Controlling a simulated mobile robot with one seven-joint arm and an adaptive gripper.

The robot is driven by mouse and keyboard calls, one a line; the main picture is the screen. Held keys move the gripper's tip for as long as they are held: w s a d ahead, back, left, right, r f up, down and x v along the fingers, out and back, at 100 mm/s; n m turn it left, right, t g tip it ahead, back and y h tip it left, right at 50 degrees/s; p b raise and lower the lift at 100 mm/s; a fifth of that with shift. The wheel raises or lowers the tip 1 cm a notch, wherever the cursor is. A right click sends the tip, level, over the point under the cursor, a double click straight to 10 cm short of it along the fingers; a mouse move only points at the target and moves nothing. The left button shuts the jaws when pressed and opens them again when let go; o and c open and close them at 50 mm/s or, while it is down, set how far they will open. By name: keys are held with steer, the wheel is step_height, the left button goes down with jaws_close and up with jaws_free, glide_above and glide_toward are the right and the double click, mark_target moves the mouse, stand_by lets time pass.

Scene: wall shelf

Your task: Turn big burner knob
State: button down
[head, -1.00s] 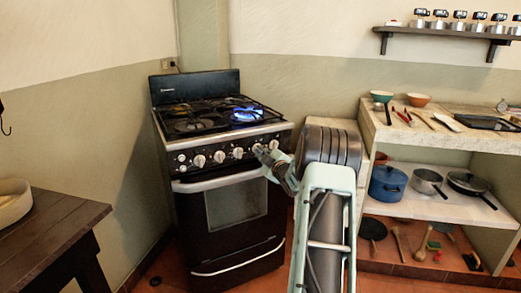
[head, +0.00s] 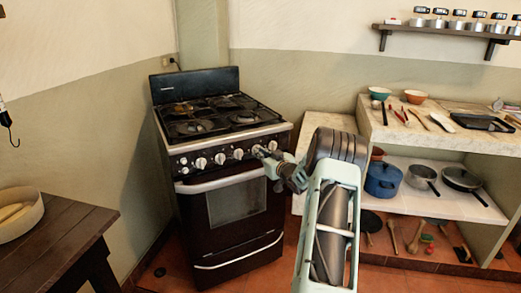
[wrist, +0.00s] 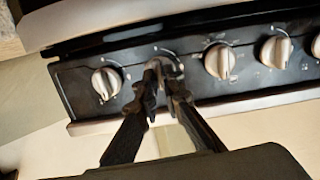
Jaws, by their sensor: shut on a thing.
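The black stove (head: 222,190) stands at the back left of the head view, with a row of light knobs on its front panel. My gripper (head: 262,153) reaches the panel's right part. In the wrist view my gripper (wrist: 165,70) is shut on a burner knob (wrist: 172,64), one finger on each side. The knob is partly hidden by the fingers. In the wrist view one free knob (wrist: 106,84) sits to its left and another (wrist: 218,61) to its right. No flame shows on the burners (head: 243,117) in the head view.
A stone counter (head: 430,150) with bowls, utensils and pans stands right of the stove. A wooden table (head: 60,235) with a round tray is at the lower left. The oven door handle (head: 220,182) runs just below the knobs. Open floor lies before the stove.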

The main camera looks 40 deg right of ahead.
steer(key=shift+m, duration=0.5)
steer(key=c, duration=2.1)
jaws_free()
steer(key=s, duration=0.4)
steer(key=s+a+r, duration=0.1)
steer(key=s, duration=0.7)
steer(key=shift+a+r, duration=0.2)
steer(key=shift+a, duration=0.2)
steer(key=shift+w, duration=0.1)
